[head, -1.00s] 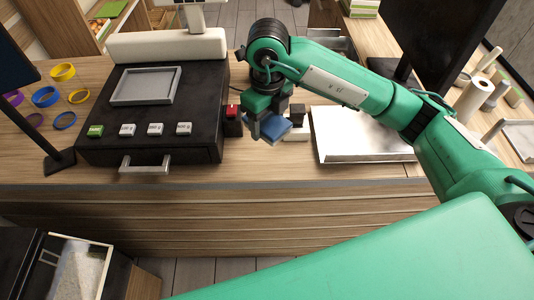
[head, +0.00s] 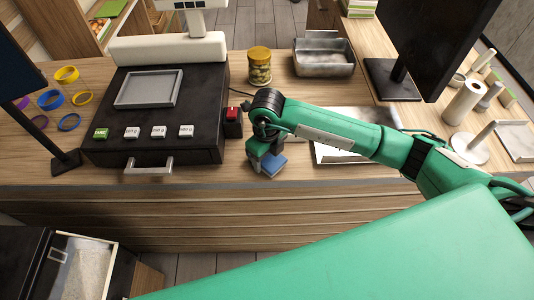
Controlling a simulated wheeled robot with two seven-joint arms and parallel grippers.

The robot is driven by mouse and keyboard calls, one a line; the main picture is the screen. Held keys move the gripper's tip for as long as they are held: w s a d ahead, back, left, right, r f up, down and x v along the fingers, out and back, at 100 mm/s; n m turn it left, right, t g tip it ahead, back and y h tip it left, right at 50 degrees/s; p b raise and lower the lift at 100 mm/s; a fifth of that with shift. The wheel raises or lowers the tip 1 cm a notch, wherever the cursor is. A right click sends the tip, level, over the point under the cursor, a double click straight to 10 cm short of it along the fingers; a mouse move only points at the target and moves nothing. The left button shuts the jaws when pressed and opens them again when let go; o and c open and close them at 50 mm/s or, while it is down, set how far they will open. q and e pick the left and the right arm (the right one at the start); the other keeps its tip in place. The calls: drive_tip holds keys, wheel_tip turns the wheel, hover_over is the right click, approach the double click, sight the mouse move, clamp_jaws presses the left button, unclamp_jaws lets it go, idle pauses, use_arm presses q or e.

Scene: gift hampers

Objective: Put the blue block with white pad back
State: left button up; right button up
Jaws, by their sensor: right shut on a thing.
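The blue block (head: 272,165) is in my right gripper (head: 266,160), whose fingers are shut on it. Gripper and block show just right of the black cash register, around the counter's front edge. A gap between the block and the counter top cannot be made out. The block's white pad cannot be made out from here. My left gripper is not in view.
The black cash register (head: 205,95) stands left, with a red-topped dark block (head: 232,122) beside it. A lidded jar (head: 259,66) and a metal tray (head: 324,58) stand behind my arm. A silver flat box (head: 340,152) lies right, partly hidden by my arm. Coloured rings lie far left.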

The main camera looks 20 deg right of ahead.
drive_tip(key=shift+f+b, duration=0.2)
drive_tip(key=shift+b, duration=0.1)
drive_tip(key=o, duration=1)
drive_tip(key=shift+r, duration=0.1)
drive_tip(key=shift+r+p, duration=0.2)
drive_tip(key=shift+p, duration=0.15)
drive_tip(key=shift+w+r+b, duration=0.1)
drive_tip(key=shift+r+b, duration=0.2)
drive_tip(key=shift+b, duration=0.05)
wheel_tip(320, 180, up, 11)
drive_tip(key=b, duration=0.3)
drive_tip(key=shift+r+b, duration=0.15)
drive_tip(key=shift+b, duration=0.15)
